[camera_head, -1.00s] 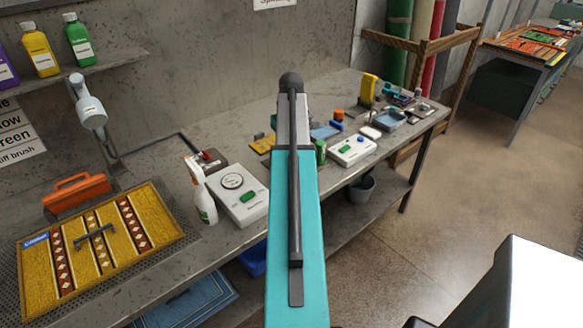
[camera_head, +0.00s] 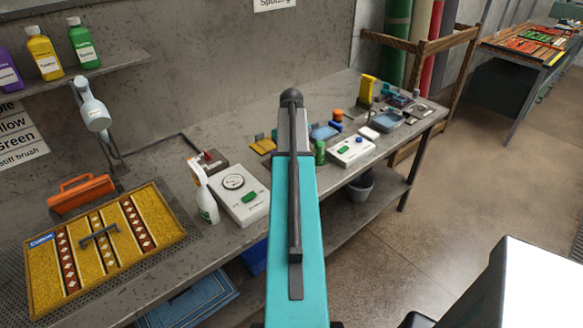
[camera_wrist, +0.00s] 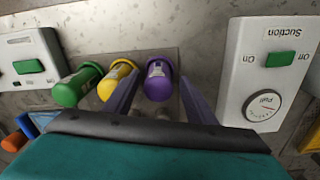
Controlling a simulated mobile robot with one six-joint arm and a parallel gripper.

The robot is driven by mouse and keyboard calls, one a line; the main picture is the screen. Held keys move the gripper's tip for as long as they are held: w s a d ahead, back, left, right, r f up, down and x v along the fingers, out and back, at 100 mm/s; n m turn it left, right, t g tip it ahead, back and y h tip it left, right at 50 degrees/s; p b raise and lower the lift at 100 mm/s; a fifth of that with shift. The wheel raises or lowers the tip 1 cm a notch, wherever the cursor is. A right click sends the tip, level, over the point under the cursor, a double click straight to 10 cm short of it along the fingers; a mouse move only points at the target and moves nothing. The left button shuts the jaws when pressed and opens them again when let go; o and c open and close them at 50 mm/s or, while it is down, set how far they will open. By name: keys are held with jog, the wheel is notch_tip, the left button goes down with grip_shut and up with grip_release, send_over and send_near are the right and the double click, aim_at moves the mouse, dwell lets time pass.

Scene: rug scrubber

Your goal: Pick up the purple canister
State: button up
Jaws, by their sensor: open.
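The purple canister (camera_wrist: 158,82) stands in the middle of the wrist view, its label partly showing. My gripper (camera_wrist: 160,88) is open, with one finger to the left and one to the right of the purple canister in that view. I cannot tell whether either finger touches it. A yellow canister (camera_wrist: 117,80) and a green canister (camera_wrist: 77,85) stand to its left, the yellow one close to the left finger. In the head view my arm hides the purple and yellow canisters; the green canister (camera_head: 320,153) shows just right of the arm.
A white suction box (camera_wrist: 262,75) with a dial stands right of the canisters; it also shows in the head view (camera_head: 239,199). Another white box (camera_wrist: 28,62) stands left. A spray bottle (camera_head: 203,192) and a patterned rug (camera_head: 70,285) are further left on the bench.

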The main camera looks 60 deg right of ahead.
jog(key=shift+s+a+f, duration=0.15)
jog(key=shift+a+f, duration=0.05)
jog(key=shift+f, duration=0.5)
jog(key=c, duration=1.2)
jog(key=shift+d+r, duration=0.15)
jog(key=shift+w+d+r+b, duration=0.15)
jog(key=shift+r+b, duration=0.2)
jog(key=shift+r, duration=0.15)
jog(key=shift+w+d+r+b, duration=0.1)
jog(key=shift+d+r+b, duration=0.05)
jog(key=shift+r+b, duration=0.3)
jog(key=shift+s+a+r, duration=0.35)
jog(key=shift+a+r, duration=0.05)
jog(key=shift+r, duration=0.2)
jog(key=s+a+b, duration=0.1)
jog(key=s+a, duration=0.2)
jog(key=s+a+r+b, duration=0.1)
jog(key=s+a, duration=0.2)
jog(key=s, duration=0.1)
jog(key=s+a+b, duration=0.2)
jog(key=s+a, duration=0.2)
jog(key=shift+s+r, duration=0.25)
jog(key=shift+r, duration=0.1)
jog(key=shift+d, duration=0.1)
